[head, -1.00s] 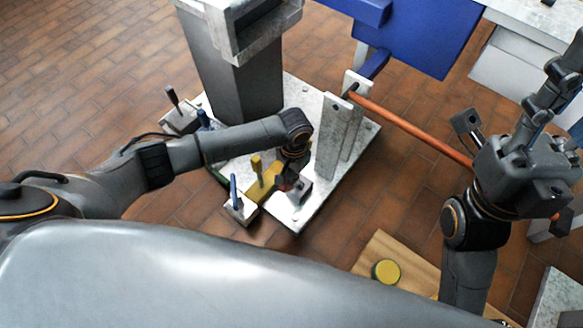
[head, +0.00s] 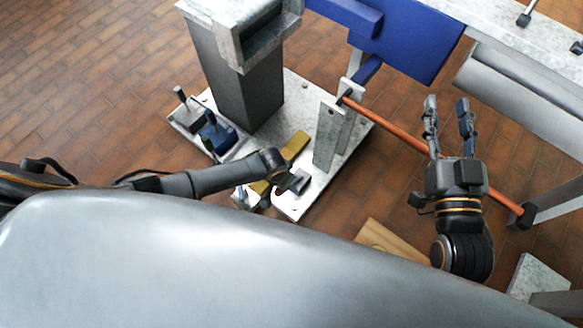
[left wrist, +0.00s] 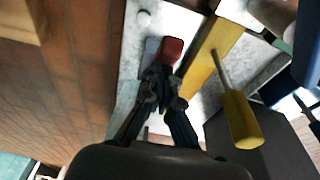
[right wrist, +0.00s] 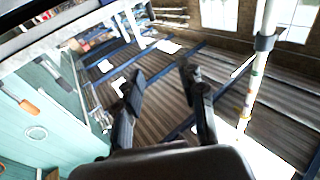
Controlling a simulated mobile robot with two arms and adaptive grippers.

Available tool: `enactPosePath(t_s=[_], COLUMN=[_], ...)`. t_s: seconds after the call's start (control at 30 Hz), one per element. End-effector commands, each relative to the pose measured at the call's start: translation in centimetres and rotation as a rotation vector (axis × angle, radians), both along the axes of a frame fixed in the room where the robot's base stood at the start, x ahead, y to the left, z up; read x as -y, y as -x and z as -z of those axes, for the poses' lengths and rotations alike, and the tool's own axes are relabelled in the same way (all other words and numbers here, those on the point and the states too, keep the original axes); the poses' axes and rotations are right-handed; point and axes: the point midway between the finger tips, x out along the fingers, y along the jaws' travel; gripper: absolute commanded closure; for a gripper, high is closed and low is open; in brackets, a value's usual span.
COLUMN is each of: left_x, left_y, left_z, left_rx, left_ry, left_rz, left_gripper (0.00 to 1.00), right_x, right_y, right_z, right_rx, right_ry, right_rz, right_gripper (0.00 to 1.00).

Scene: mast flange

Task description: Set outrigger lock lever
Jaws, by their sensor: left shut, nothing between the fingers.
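A white base plate (head: 318,172) carries several small levers; I cannot tell which one is the outrigger lock lever. A yellow bar (head: 295,147) lies on the plate; in the left wrist view the bar (left wrist: 205,62) runs beside a lever with a yellow handle (left wrist: 241,120). A red-tipped part (left wrist: 172,50) sits left of the bar. My left gripper (left wrist: 163,94) is shut and empty, its tips just short of the red tip; contact is unclear. My right gripper (head: 449,108) is open and empty near the orange rod.
A grey mast (head: 238,88) rises from the plate, with a blue lever (head: 212,132) and a dark-knobbed lever (head: 181,95) to its left. The long orange rod (head: 400,135) slants from an upright bracket (head: 328,135) to the right. A blue panel (head: 405,45) stands behind.

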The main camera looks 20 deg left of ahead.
Motion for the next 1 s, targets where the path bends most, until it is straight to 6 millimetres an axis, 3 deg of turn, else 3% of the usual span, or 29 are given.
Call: enactPosePath(t_s=[0.23, 0.77, 1.0], left_x=[-0.4, -0.6, -0.7], left_y=[1.2, 1.6, 1.4], left_z=[0.9, 1.2, 0.2], left_rx=[0.023, 0.017, 0.019], left_ry=[0.008, 0.006, 0.007], left_rz=[0.000, 0.001, 0.001], left_gripper=[1.00, 1.00, 1.00], right_x=[0.7, 0.8, 1.6], right_y=[0.3, 0.4, 1.7], right_z=[4.0, 4.8, 8.0], right_rx=[-0.221, -0.261, -0.451], right_ry=[0.058, 0.067, 0.114], right_rz=[0.014, 0.017, 0.028], right_gripper=[0.60, 0.60, 0.60])
